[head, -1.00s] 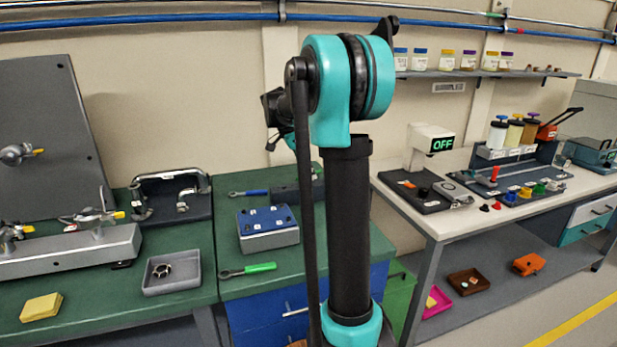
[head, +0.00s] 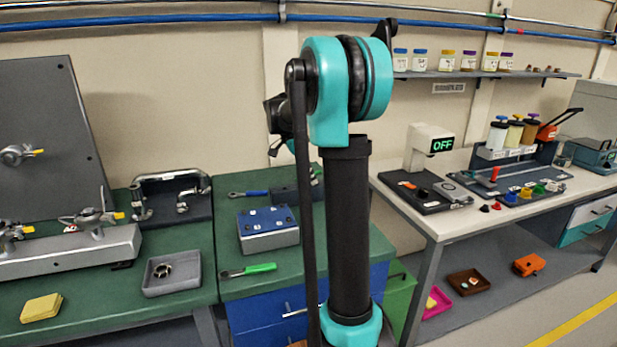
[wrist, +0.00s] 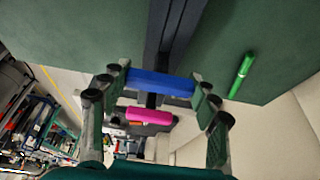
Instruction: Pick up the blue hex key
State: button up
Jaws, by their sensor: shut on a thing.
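In the wrist view, the blue hex key (wrist: 160,82) shows as a blue bar-shaped handle lying across between the fingertips of my gripper (wrist: 160,86). The gripper is shut on it. The key's lower part is mostly hidden. A pink handle (wrist: 148,116) shows close by, below the blue one in the picture. In the head view my arm blocks the middle of the scene, and I cannot make out the gripper or the held key there.
A green-handled tool (head: 250,269) and a blue-handled tool (head: 249,194) lie on the green bench, with a blue-topped block (head: 268,238) between them. A dark holder (head: 290,193) is partly behind my arm. A grey tray (head: 172,287) stands left.

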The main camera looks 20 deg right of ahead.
jog(key=shift+r, duration=0.1)
notch_tip(320, 180, up, 20)
dwell(0.6)
jog(key=shift+a, duration=0.1)
dwell(0.4)
